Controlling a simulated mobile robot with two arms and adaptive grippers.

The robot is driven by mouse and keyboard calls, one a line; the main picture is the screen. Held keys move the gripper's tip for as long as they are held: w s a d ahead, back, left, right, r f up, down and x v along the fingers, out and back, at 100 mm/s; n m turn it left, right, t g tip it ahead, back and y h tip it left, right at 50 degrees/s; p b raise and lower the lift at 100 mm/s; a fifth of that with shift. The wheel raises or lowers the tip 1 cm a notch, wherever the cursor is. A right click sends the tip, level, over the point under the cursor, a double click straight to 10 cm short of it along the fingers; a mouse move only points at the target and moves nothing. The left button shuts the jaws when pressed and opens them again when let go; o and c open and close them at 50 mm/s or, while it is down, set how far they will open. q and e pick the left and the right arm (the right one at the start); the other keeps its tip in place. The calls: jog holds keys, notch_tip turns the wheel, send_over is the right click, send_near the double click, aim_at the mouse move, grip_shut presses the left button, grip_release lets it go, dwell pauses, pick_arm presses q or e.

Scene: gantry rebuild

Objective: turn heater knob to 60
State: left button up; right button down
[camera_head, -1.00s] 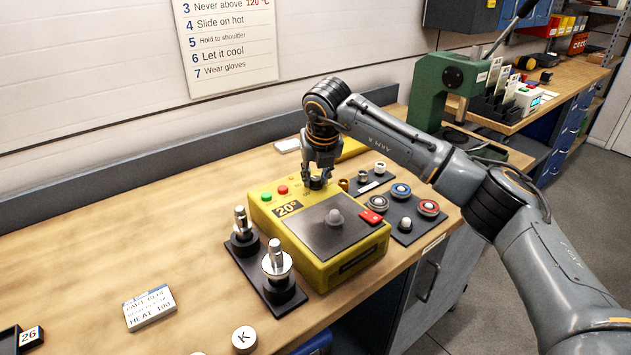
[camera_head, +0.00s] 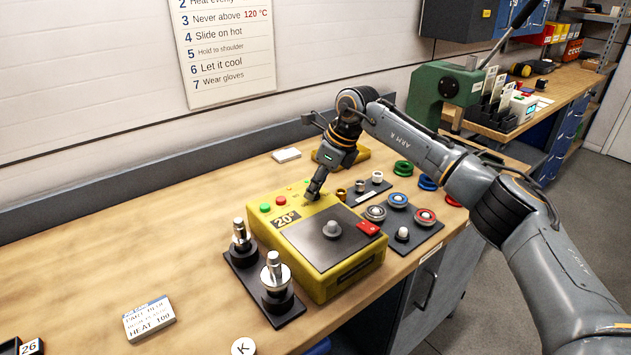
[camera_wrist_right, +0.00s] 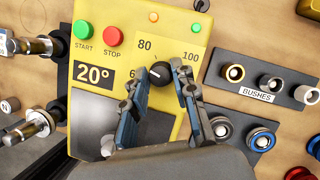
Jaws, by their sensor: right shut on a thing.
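The yellow heater (camera_head: 340,278) stands on the bench, with a dark plate on top and a display (camera_head: 287,219) reading 20°. In the right wrist view, its black knob (camera_wrist_right: 159,74) has a white mark on its left part, towards the partly hidden 60. The 80 and 100 marks show above and to the right. My right gripper (camera_head: 314,192) is at the heater's back edge; in the wrist view its fingers (camera_wrist_right: 160,82) are shut on the knob from both sides. In the head view the gripper hides the knob. My left gripper is out of view.
A green start button (camera_wrist_right: 83,30) and red stop button (camera_wrist_right: 112,36) sit left of the knob. A dark stand with metal pieces (camera_head: 276,285) is left of the heater. A bush tray (camera_head: 372,188) and a ring tray (camera_head: 419,229) are at its right.

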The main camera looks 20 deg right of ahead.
jog(key=n+g+p, duration=0.1)
jog(key=n, duration=0.2)
jog(key=shift+w+r+y, duration=0.1)
jog(key=shift+y, duration=0.2)
jog(key=shift+n+g+p, duration=0.5)
jog(key=shift+n+g, duration=0.1)
jog(key=shift+n, duration=0.8)
jog(key=c, duration=1.1)
grip_release()
jog(key=shift+o, duration=0.2)
